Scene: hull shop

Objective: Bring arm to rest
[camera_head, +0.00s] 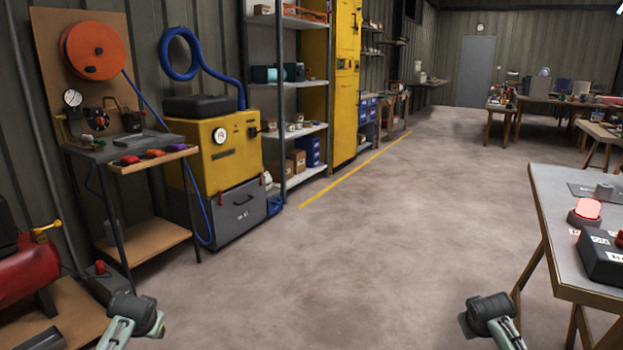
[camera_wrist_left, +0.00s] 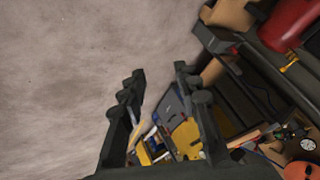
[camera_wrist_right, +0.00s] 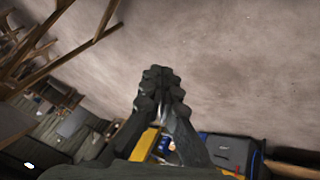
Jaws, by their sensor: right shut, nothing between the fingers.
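My left arm (camera_head: 132,318) shows at the bottom left of the head view, low over the floor. In the left wrist view my left gripper (camera_wrist_left: 160,82) has its two fingers well apart with nothing between them. My right arm (camera_head: 490,312) shows at the bottom right of the head view, left of the table. In the right wrist view the fingertips of my right gripper (camera_wrist_right: 160,82) are together and hold nothing. The fingertips of both grippers are not visible in the head view.
A red tank (camera_head: 30,268) is near on the left. A yellow machine (camera_head: 208,148) and shelves line the left wall. The middle floor (camera_head: 330,260) is clear.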

